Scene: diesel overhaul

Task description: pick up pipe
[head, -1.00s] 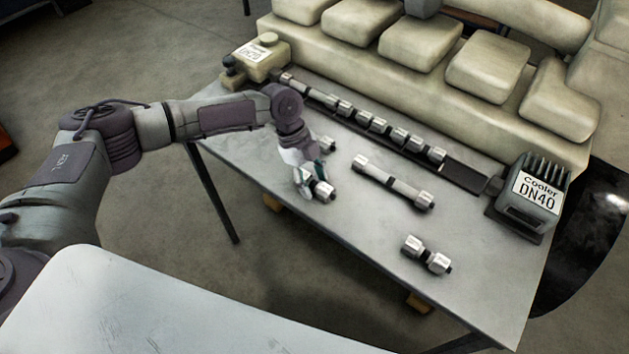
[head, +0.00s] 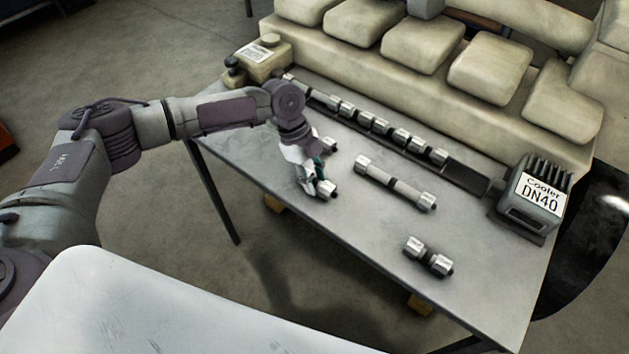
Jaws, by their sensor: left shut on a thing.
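My left gripper (head: 318,180) is at the left part of the grey table, shut on a short pipe (head: 328,188). The fingers hide the middle of this pipe; its silver ends show on either side of them. I cannot tell whether it touches the table top. A longer pipe (head: 395,184) with silver ends lies on the table to the right of the gripper. Another short pipe (head: 428,256) lies nearer the front right. My right gripper is not in view.
The grey table (head: 470,240) has a dark rail (head: 466,175) at the back with several silver fittings. A box labelled Cooler DN40 (head: 538,192) stands at the right end, a DN20 box (head: 264,58) at the back left. The cream engine (head: 440,95) stands behind.

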